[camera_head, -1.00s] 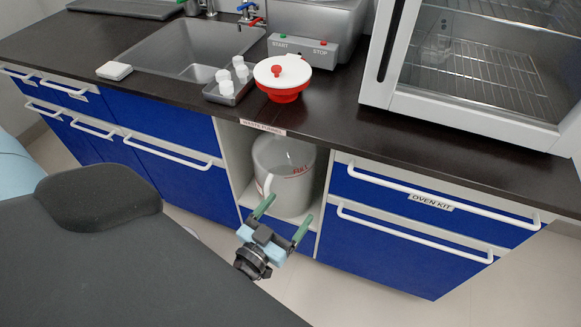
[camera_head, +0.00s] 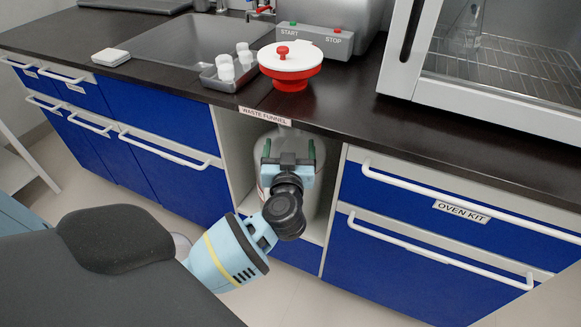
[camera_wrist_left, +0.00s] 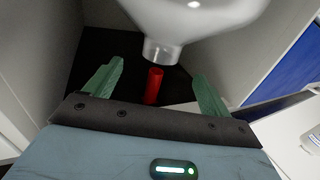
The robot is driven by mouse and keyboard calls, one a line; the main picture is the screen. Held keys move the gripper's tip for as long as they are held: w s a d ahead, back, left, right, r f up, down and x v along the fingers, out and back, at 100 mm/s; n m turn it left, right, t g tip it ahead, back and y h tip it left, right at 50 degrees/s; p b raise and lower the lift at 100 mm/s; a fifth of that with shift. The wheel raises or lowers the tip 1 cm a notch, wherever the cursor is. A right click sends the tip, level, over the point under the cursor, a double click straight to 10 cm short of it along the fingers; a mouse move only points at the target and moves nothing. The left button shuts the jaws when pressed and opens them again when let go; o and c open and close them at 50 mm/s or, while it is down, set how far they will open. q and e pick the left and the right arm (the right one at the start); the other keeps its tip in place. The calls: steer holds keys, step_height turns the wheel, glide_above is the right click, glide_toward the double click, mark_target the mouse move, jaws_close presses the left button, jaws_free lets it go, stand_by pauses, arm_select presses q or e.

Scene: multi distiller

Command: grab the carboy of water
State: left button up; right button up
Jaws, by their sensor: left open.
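The carboy of water (camera_head: 314,188) is a large translucent vessel standing upright in the open compartment under the counter. In the head view my left gripper (camera_head: 289,150) and wrist cover much of its front. In the left wrist view the carboy (camera_wrist_left: 195,18) appears inverted, its narrow neck pointing down between the directions of the fingers. My left gripper (camera_wrist_left: 157,72) is open, its two green fingers spread, with nothing clasped between them. Whether either finger touches the carboy cannot be told. My right gripper is out of view.
The compartment has pale side walls and sits below the label "WASTE FUNNEL" (camera_head: 268,115). A red-and-white funnel (camera_head: 290,66) stands on the counter above; a red tube (camera_wrist_left: 153,86) shows near the neck. Drawers with protruding white handles (camera_head: 440,245) flank the right side.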

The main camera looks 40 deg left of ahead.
mark_target(290, 133)
arm_select(q)
steer(key=shift+x, duration=0.85)
steer(key=x, duration=0.1)
steer(key=b+x, duration=0.2)
steer(key=x, duration=0.1)
steer(key=shift+s+f, duration=0.1)
steer(key=shift+f, duration=0.2)
steer(key=shift+w+a+r+b, duration=0.1)
steer(key=shift+w+a+b, duration=0.2)
steer(key=shift+w+a, duration=0.15)
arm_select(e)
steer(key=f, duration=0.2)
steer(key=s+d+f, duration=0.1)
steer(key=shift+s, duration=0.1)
arm_select(q)
steer(key=shift+c, duration=0.3)
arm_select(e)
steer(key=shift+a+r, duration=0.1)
